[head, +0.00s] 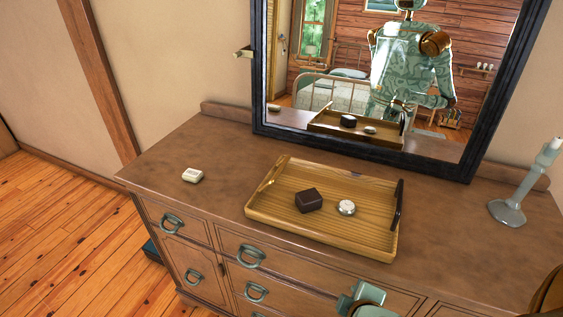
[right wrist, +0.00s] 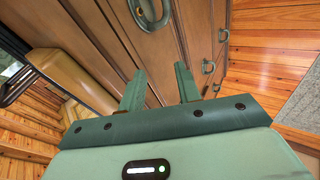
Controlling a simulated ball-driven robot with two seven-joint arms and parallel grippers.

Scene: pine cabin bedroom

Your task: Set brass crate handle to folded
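A wooden tray-like crate (head: 325,239) sits on the dresser top. At its left end is a brass-coloured handle (head: 267,182) along the short rim; its exact angle is hard to tell. A dark handle (head: 398,204) stands up at the right end. My left gripper is not in view.
The dresser (head: 155,170) has drawers with ring pulls (head: 250,256) on its front. The dresser top left of the crate is mostly clear.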

